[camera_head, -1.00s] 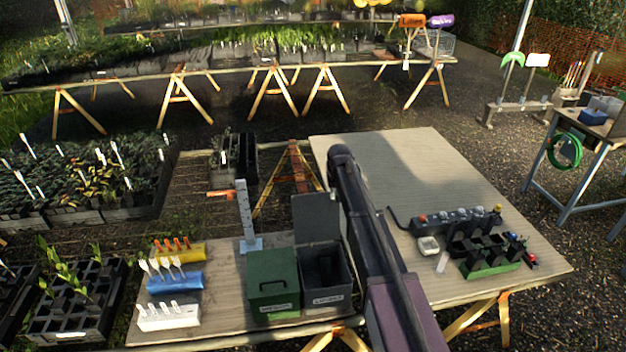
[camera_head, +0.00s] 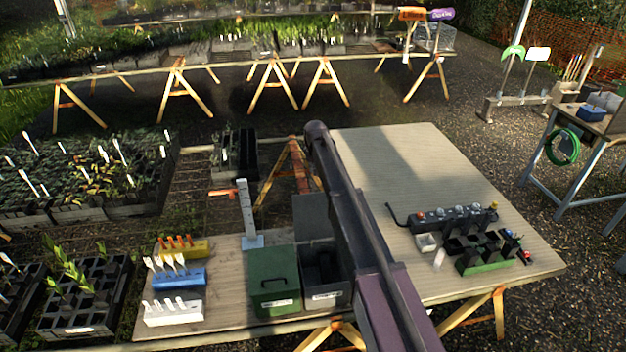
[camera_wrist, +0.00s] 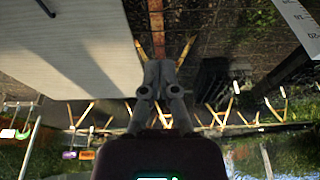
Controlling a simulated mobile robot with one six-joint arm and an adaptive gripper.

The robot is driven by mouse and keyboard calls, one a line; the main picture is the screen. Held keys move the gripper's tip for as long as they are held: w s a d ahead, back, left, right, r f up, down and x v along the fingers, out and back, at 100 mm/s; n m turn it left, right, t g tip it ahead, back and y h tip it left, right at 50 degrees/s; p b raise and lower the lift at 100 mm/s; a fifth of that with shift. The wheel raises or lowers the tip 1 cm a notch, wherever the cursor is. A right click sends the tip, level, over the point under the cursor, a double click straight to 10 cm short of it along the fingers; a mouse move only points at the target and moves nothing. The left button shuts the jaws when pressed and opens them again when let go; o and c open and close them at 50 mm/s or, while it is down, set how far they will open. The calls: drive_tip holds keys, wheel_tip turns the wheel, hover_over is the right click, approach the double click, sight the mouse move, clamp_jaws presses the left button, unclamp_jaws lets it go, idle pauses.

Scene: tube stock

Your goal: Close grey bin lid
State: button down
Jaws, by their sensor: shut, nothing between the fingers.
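The grey bin (camera_head: 322,292) stands near the front edge of the table, right of the green bin. Its lid (camera_head: 310,220) is open and stands upright at the bin's back edge. My arm crosses in front of the right side of the bin and lid and hides part of them. In the wrist view my gripper (camera_wrist: 158,64) is shut and empty, with the table edge and ground beyond it. In the head view the gripper is hidden behind my arm. Neither the bin nor its lid can be made out in the wrist view.
The closed green bin (camera_head: 274,283) stands just left of the grey bin. A grey upright scale (camera_head: 247,214) stands behind it. Yellow, blue and white holders (camera_head: 173,312) are at left. A power strip (camera_head: 455,218) and green tray (camera_head: 484,262) lie at right. The table's back part is clear.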

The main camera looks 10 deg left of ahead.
wheel_tip(320, 180, down, 9)
drive_tip(key=s+b, duration=0.1)
drive_tip(key=b, duration=0.8)
drive_tip(key=shift+s+d+f, duration=0.15)
idle(0.5)
drive_tip(key=shift+d, duration=0.1)
